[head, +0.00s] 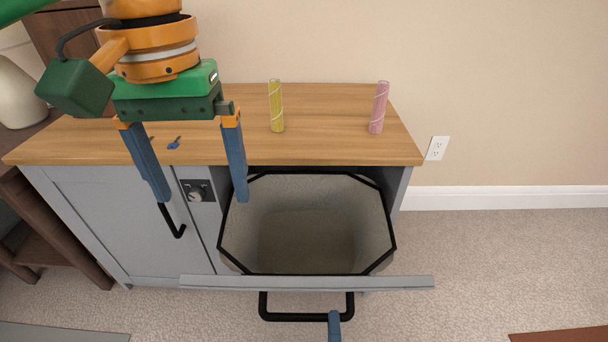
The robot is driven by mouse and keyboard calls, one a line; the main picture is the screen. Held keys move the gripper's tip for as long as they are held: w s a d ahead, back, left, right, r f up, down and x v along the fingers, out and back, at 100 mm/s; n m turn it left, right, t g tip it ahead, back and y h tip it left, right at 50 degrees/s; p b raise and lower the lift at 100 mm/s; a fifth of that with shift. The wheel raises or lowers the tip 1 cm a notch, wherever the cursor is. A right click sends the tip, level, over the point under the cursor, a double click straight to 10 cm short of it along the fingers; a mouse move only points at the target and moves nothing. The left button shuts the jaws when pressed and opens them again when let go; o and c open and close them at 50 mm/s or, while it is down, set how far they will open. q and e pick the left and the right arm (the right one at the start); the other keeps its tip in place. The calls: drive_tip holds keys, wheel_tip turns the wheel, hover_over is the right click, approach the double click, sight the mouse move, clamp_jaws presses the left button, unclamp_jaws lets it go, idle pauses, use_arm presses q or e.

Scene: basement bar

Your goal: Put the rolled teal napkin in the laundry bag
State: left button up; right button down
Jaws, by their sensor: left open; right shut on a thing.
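No teal napkin shows in the head view; my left gripper and arm cover part of the counter. The laundry bag (318,195) is a grey, open-topped liner with a black rim. It sits in the pulled-out compartment of the cabinet and looks empty. My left gripper (201,198) is open with nothing between its fingers, pointing down at the counter's front edge, left of the bag. My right gripper (334,325) shows only as a blue finger at the bottom edge, shut on the black pull handle (284,317) of the compartment front.
A rolled yellow napkin (276,107) and a rolled pink napkin (379,108) stand upright on the wooden counter (325,148). A small blue thing (174,144) lies on the counter. A cream vase (18,95) stands at left. The compartment front (305,283) sticks out toward me.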

use_arm(q)
drive_tip(key=s+a, duration=0.6)
drive_tip(key=s, duration=0.3)
drive_tip(key=shift+s+a, duration=0.2)
drive_tip(key=shift+a, duration=0.2)
use_arm(e)
drive_tip(key=shift+g, duration=0.4)
drive_tip(key=w+r+p, duration=0.1)
drive_tip(key=w+p, duration=0.1)
drive_tip(key=w, duration=0.1)
drive_tip(key=w+r+p, duration=0.2)
drive_tip(key=w, duration=0.1)
drive_tip(key=w+r+p, duration=0.2)
drive_tip(key=w+p, duration=0.1)
drive_tip(key=shift+r, duration=0.1)
drive_tip(key=shift+w, duration=0.5)
use_arm(q)
wheel_tip(320, 180, up, 7)
drive_tip(key=shift+r, duration=0.2)
drive_tip(key=shift+s, duration=0.1)
